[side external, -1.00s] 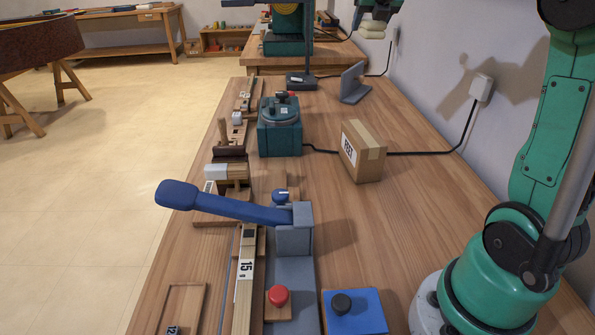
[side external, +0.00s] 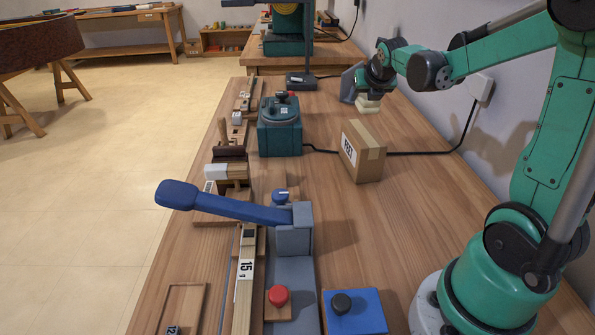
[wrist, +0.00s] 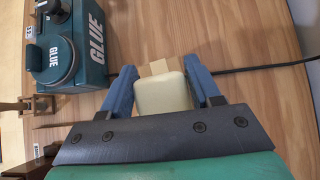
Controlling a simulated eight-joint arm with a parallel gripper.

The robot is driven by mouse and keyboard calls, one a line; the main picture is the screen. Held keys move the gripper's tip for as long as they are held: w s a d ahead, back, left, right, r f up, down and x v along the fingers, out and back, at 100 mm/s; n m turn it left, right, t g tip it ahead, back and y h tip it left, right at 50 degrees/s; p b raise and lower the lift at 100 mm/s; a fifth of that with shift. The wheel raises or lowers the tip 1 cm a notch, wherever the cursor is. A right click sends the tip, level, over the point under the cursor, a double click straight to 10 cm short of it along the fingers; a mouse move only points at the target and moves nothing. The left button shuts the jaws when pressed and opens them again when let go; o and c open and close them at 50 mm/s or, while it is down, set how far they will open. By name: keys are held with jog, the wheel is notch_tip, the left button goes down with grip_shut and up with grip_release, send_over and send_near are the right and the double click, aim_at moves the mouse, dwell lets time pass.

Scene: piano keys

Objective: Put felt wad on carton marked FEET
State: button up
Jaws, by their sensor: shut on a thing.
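My gripper (side external: 369,93) is shut on a cream, block-like felt wad (side external: 368,105), which hangs under it. In the wrist view the wad (wrist: 163,94) sits between the two blue fingers of my gripper (wrist: 164,83). A brown cardboard carton (side external: 372,165) stands on the bench, with a white label on its left face; the lettering is too small to read surely. The wad appears above the carton and apart from it, towards its far side. In the wrist view, part of the carton (wrist: 158,67) shows beyond the wad, which hides the rest.
A teal glue pot (side external: 280,135) stands left of the carton, and a black cable (side external: 420,153) runs along the bench behind it. A blue-handled lever press (side external: 225,205) stands nearer.

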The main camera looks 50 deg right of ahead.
aim_at(359, 123)
jog(key=shift+f, duration=2.6)
jog(key=shift+f, duration=0.15)
jog(key=o, duration=1.2)
